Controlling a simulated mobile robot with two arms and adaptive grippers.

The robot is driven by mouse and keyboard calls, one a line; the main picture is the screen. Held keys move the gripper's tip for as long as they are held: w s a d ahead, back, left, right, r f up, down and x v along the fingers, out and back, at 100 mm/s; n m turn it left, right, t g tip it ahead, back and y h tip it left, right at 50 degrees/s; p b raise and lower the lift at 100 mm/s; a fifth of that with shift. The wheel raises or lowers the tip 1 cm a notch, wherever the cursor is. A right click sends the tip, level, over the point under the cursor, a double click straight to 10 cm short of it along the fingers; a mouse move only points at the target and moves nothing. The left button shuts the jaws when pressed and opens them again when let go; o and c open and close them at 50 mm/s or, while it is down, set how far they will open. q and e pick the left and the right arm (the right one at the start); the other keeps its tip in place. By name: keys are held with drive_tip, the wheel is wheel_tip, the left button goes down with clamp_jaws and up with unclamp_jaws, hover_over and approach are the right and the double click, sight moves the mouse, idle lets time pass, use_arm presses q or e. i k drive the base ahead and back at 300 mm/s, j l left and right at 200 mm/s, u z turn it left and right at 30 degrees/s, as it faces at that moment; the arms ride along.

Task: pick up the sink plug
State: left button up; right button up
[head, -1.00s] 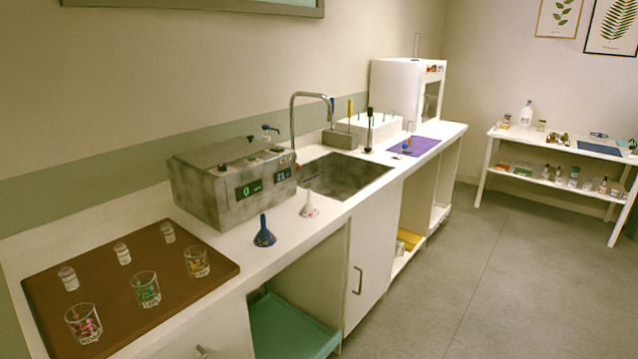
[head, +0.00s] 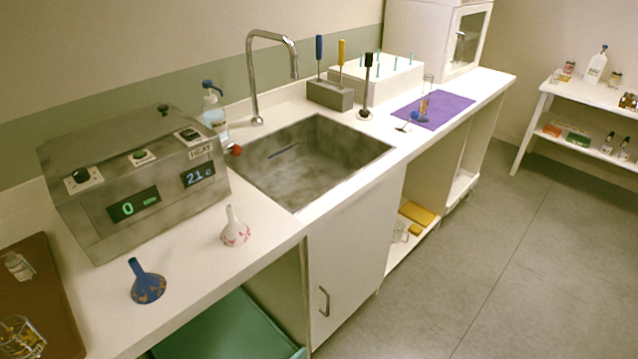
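The sink (head: 310,160) is a grey metal basin set in the white counter, with a dark slot on its inner wall. A small red, rounded object (head: 236,150) lies on the counter at the sink's left rim, beside the heater box; it looks like the sink plug, but it is too small to be certain. No plug shows inside the basin. Neither of my grippers is in view.
A curved faucet (head: 252,75) stands behind the sink. A grey heater box (head: 135,185), a clear bottle (head: 214,115), a white funnel (head: 235,232) and a blue funnel (head: 147,285) are left of it. A tool block (head: 330,95) and purple mat (head: 440,108) lie right.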

sight(364, 113)
drive_tip(key=u, duration=0.35)
drive_tip(key=i+l+u, duration=0.1)
drive_tip(key=l+u, duration=0.3)
drive_tip(key=i+l+u, duration=0.1)
drive_tip(key=l+u, duration=0.7)
